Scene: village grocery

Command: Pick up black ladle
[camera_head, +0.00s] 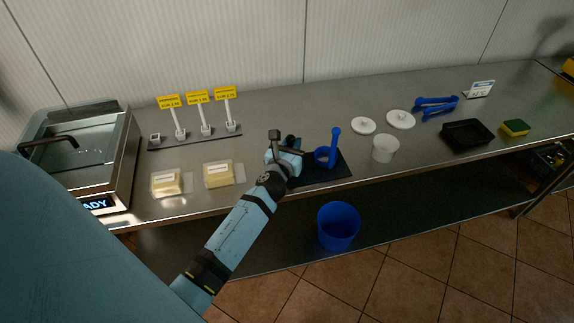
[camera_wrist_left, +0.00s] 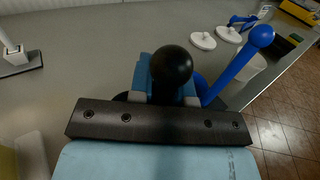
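The black ladle shows in the left wrist view as a round black knob (camera_wrist_left: 171,66) on top of its handle, directly at my left gripper (camera_wrist_left: 165,98). Its lower part is hidden behind the gripper. In the head view my left gripper (camera_head: 288,155) is at the left part of a dark mat (camera_head: 327,174), with a small dark part of the ladle (camera_head: 291,140) showing beside it. The fingers are mostly hidden, so I cannot tell whether they are closed on the handle. My right gripper is not in view.
A blue ladle (camera_head: 335,145) stands upright just right of the gripper, its handle also close in the wrist view (camera_wrist_left: 240,64). A white cup (camera_head: 386,149) and white lids (camera_head: 400,120) are further right. Wrapped blocks (camera_head: 218,174) lie left. A blue bin (camera_head: 338,227) is below.

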